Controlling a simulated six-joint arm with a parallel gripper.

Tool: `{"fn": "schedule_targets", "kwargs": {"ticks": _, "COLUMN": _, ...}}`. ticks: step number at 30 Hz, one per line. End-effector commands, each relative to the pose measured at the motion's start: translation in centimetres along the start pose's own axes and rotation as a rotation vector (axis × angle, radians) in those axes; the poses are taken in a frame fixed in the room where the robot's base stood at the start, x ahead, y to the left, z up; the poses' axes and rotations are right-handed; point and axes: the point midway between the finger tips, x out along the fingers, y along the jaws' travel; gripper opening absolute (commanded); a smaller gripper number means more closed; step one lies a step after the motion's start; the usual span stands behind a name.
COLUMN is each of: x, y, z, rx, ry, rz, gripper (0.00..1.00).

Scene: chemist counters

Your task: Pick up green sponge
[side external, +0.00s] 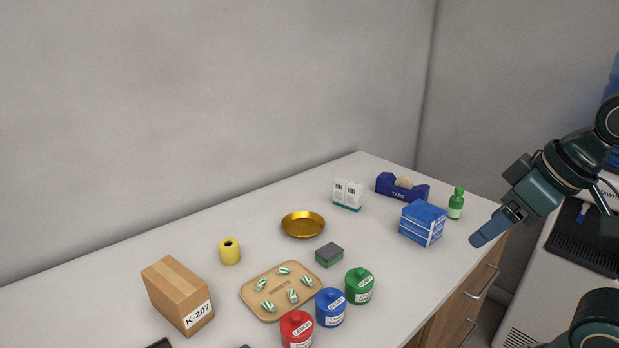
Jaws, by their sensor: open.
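The green sponge (328,255) lies on the counter near the middle of the side external view. It is a small block with a dark grey top and a green lower layer. My gripper (486,234) is at the right, above the counter's right edge and well apart from the sponge. It is open, and nothing shows between its fingers, which overlap from this angle.
A green jar (359,286) stands close to the sponge, with blue (330,308) and red (297,330) jars in front. A tray of candies (255,303) is left, a gold dish (303,225) behind. A blue box (422,224) and green bottle (456,204) stand near my gripper.

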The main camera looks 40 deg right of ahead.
Motion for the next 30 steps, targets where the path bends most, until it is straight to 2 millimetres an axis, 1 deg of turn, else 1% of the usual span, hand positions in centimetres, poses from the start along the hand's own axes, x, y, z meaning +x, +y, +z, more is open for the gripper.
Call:
{"fn": "schedule_targets", "kwargs": {"ticks": 8, "x": 0.0, "y": 0.0, "z": -0.2, "rx": 0.009, "ry": -0.002, "rz": -0.002, "gripper": 0.66}}
{"fn": "schedule_targets", "kwargs": {"ticks": 11, "x": 0.0, "y": -0.1, "z": -0.8, "rx": 0.033, "ry": -0.011, "rz": -0.006, "gripper": 0.66}}
{"fn": "schedule_targets", "kwargs": {"ticks": 14, "x": 0.1, "y": -0.4, "z": -1.8, "rx": 0.075, "ry": -0.025, "rz": -0.015, "gripper": 0.66}}
{"fn": "schedule_targets", "kwargs": {"ticks": 17, "x": 0.2, "y": -0.7, "z": -3.3, "rx": 0.139, "ry": -0.047, "rz": -0.027, "gripper": 0.66}}
{"fn": "schedule_targets", "kwargs": {"ticks": 22, "x": 0.9, "y": -1.1, "z": -6.4, "rx": 0.28, "ry": -0.096, "rz": -0.049, "gripper": 0.66}}
{"fn": "schedule_targets", "kwargs": {"ticks": 30, "x": 3.0, "y": -1.4, "z": -11.5, "rx": 0.518, "ry": -0.186, "rz": -0.073, "gripper": 0.66}}
